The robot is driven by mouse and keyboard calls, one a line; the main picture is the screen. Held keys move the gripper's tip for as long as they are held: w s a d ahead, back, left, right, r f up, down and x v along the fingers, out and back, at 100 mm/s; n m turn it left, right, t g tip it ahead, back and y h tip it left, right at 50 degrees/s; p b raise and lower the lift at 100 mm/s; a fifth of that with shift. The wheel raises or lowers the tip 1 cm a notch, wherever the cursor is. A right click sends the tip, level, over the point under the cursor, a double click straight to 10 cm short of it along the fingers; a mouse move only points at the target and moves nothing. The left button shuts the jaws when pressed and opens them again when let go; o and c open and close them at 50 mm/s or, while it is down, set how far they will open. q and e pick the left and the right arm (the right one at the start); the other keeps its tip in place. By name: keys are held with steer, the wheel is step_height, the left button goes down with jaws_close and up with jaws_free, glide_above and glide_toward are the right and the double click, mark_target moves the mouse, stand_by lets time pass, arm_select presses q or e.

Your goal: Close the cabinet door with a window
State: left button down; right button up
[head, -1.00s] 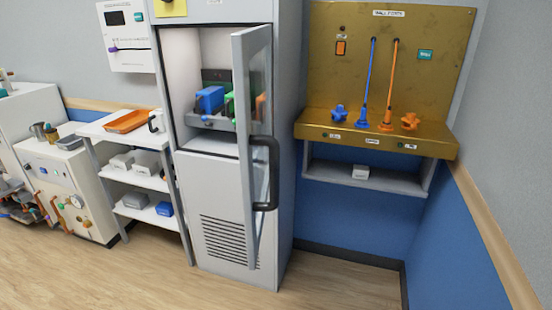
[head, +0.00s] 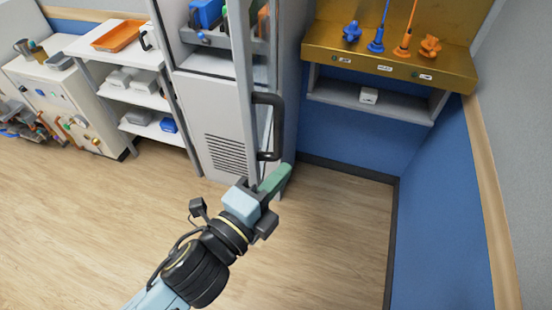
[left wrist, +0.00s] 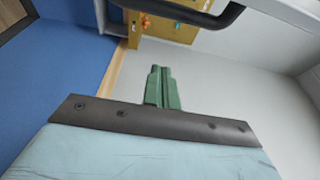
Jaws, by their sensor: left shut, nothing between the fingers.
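The cabinet door with a window (head: 242,75) stands open, seen nearly edge-on in the head view, swung out toward me. Its black handle (head: 278,125) is on the right-hand face. My left gripper (head: 284,172) has green fingers that are shut and empty. In the head view it appears just below the handle's lower end; I cannot tell whether it touches the door. In the left wrist view the shut fingers (left wrist: 162,88) show in the middle, and a dark curved bar, likely the handle (left wrist: 190,17), crosses the top, apart from them. My right gripper is not in view.
The open cabinet holds blue, green and orange items (head: 206,14). A white shelf unit (head: 88,46) with an orange tray (head: 120,35) stands to its left. A gold wall panel (head: 390,58) with a grey shelf (head: 395,106) is to the right. Floor in front is clear.

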arm_select(q)
steer(key=w+d+p, duration=0.1)
steer(key=w, duration=0.7)
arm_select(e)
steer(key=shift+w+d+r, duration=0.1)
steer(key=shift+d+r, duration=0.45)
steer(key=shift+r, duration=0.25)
arm_select(q)
steer(key=shift+a, duration=0.1)
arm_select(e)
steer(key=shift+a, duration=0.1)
